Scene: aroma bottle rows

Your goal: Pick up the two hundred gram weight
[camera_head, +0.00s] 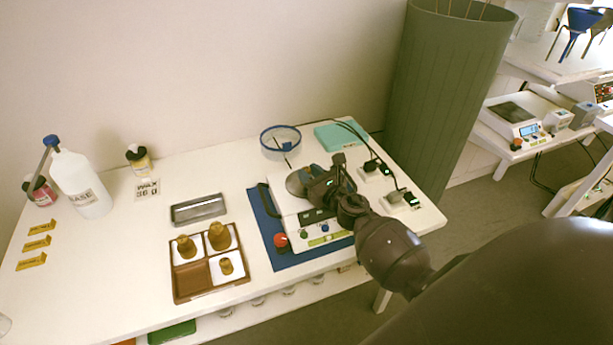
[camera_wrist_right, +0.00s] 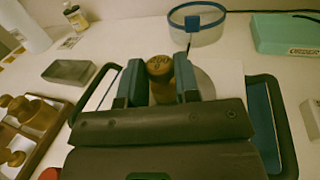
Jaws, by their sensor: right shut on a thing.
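My right gripper (camera_head: 318,184) is over the pan of the white balance (camera_head: 307,236). In the right wrist view, its fingers (camera_wrist_right: 160,82) are shut on a brass weight (camera_wrist_right: 159,67) with a knobbed top. Any mark on this weight is too small to read. In the head view the gripper hides the held weight, and I cannot tell whether it touches the pan. Three other brass weights stand upright in the brown tray (camera_head: 210,292) left of the balance. The front left compartment is empty. My left gripper is not in view.
A grey metal tray (camera_head: 198,209) lies behind the weight tray. A blue-rimmed glass dish (camera_head: 281,143) and a turquoise box (camera_head: 340,136) stand behind the balance. Black adapters (camera_head: 395,197) with cables are at right. A white bottle (camera_head: 82,187) stands at far left.

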